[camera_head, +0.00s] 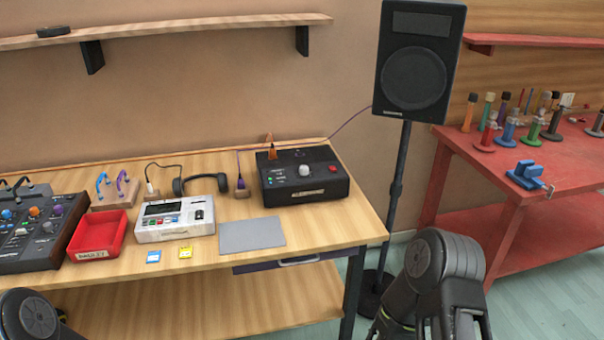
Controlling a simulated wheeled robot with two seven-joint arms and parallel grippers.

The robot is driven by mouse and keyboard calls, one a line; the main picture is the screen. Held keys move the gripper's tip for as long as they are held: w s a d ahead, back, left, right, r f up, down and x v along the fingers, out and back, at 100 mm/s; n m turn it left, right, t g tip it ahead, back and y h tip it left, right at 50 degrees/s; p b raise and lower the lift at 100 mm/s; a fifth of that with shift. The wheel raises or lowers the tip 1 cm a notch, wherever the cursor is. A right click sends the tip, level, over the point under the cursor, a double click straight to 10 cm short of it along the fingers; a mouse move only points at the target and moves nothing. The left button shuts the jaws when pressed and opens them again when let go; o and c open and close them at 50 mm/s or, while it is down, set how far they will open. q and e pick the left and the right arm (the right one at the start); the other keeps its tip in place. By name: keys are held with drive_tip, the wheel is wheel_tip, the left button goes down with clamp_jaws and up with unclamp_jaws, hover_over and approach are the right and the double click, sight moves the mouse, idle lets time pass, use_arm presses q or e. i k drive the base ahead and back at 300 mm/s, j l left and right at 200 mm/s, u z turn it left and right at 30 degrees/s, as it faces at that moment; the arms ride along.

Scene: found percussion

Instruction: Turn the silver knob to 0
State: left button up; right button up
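A silver-looking round knob (304,170) sits on top of the black box (322,196) at the right part of the wooden table. A red button and small green lights share the box's top. The knob's pointer and scale marks are too small to read. My left and right arms show only as dark links at the bottom edge, well apart from the box. Neither gripper's fingertips are in the picture.
The wooden table (345,228) also holds a grey pad (251,235), a white device (175,222), a red bin (97,237), headphones (221,181) and a mixer (38,235). A speaker (416,75) on a stand is right of the table. A red bench (490,158) stands farther right.

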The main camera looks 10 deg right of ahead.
sight(304, 169)
drive_tip(key=i+l, duration=0.15)
drive_tip(key=l, duration=0.3)
drive_tip(key=i+l, duration=0.15)
drive_tip(key=l, duration=0.3)
drive_tip(key=i+l, duration=0.15)
drive_tip(key=l, duration=0.25)
drive_tip(key=i+l, duration=0.2)
drive_tip(key=l, duration=0.25)
drive_tip(key=i+l, duration=0.15)
drive_tip(key=l, duration=0.3)
drive_tip(key=i+l, duration=0.15)
drive_tip(key=l, duration=0.3)
drive_tip(key=i+l, duration=0.15)
drive_tip(key=l, duration=0.25)
drive_tip(key=i+l, duration=0.15)
drive_tip(key=l, duration=0.3)
